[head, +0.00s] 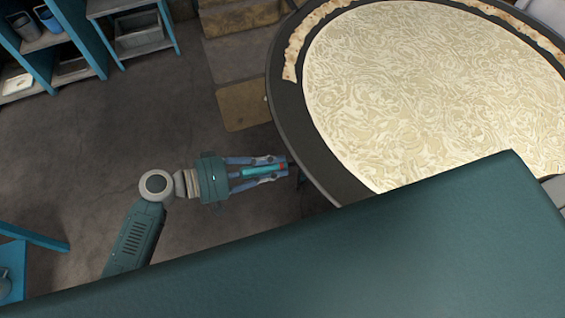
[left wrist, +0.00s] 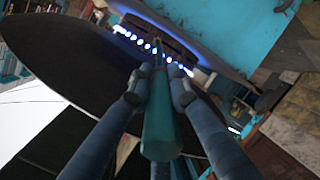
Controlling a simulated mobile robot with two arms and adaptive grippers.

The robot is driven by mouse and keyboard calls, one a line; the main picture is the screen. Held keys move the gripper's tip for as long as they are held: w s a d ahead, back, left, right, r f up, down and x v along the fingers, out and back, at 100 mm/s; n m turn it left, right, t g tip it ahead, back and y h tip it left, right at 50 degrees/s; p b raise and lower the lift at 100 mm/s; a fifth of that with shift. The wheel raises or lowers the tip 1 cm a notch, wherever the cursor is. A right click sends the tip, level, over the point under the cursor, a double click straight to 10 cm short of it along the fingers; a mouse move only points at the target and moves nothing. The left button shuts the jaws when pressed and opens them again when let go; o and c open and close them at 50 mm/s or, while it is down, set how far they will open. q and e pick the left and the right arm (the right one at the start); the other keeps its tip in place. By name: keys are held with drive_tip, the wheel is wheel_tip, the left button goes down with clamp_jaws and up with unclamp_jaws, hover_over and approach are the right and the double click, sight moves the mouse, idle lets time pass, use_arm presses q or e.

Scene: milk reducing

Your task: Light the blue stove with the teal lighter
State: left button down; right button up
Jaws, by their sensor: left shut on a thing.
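My left gripper (head: 283,171) is shut on the teal lighter (head: 257,171), which lies lengthwise between the fingers and has a red part near its front. In the left wrist view, the lighter (left wrist: 159,125) points away from the gripper (left wrist: 154,88), toward a row of bright blue flames. The flames (left wrist: 150,45) line a dark opening under the pan, at the blue stove (left wrist: 222,25). In the head view the gripper is just left of the pan rim, and the stove is mostly hidden. My right gripper is not in view.
A large dark pan (head: 287,110) with pale, patterned liquid (head: 430,85) fills the upper right, close to the gripper. Stone blocks (head: 243,105) sit left of it. Blue shelves (head: 88,50) stand upper left. The floor (head: 110,130) between is clear.

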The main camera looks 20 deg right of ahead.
use_arm(q)
drive_tip(key=a+b, duration=0.4)
drive_tip(key=a, duration=1.5)
drive_tip(key=shift+s+a+b, duration=0.3)
drive_tip(key=shift+s+a, duration=0.05)
drive_tip(key=shift+a, duration=0.05)
